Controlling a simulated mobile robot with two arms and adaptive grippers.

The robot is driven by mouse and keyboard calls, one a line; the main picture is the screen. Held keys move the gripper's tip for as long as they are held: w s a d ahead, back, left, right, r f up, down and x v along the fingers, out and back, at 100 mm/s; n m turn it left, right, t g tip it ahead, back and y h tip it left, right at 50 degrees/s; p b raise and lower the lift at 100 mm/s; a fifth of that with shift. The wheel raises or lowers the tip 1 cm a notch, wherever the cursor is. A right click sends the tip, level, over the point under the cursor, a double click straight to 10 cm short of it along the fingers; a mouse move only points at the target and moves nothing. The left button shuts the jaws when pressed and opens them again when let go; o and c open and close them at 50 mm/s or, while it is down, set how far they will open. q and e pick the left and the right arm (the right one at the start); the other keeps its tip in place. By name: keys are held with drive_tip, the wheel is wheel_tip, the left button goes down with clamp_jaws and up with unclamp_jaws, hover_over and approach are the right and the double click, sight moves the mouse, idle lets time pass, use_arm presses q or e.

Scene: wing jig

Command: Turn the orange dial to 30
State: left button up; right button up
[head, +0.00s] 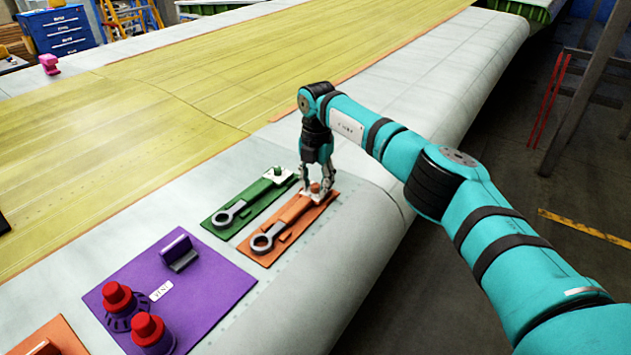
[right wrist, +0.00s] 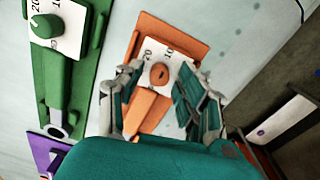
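The orange dial (head: 315,187) is a small round knob on a white scale card at the far end of the orange plate (head: 262,255). In the right wrist view the orange dial (right wrist: 159,75) has a small dark mark on top; a 20 and a 10 are legible on the card, and I cannot see a 30. My right gripper (head: 317,189) points down over the dial. In the right wrist view its fingers (right wrist: 158,80) are spread on either side of the dial, with gaps, not clearly touching it. My left gripper is not in view.
A green plate (head: 222,222) with a similar green dial (right wrist: 45,26) lies left of the orange plate. A purple panel (head: 215,285) with red knobs (head: 118,297) is nearer. The wing's rounded edge drops off to the right. A pink object (head: 49,64) stands far left.

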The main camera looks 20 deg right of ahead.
drive_tip(key=c, duration=0.7)
clamp_jaws()
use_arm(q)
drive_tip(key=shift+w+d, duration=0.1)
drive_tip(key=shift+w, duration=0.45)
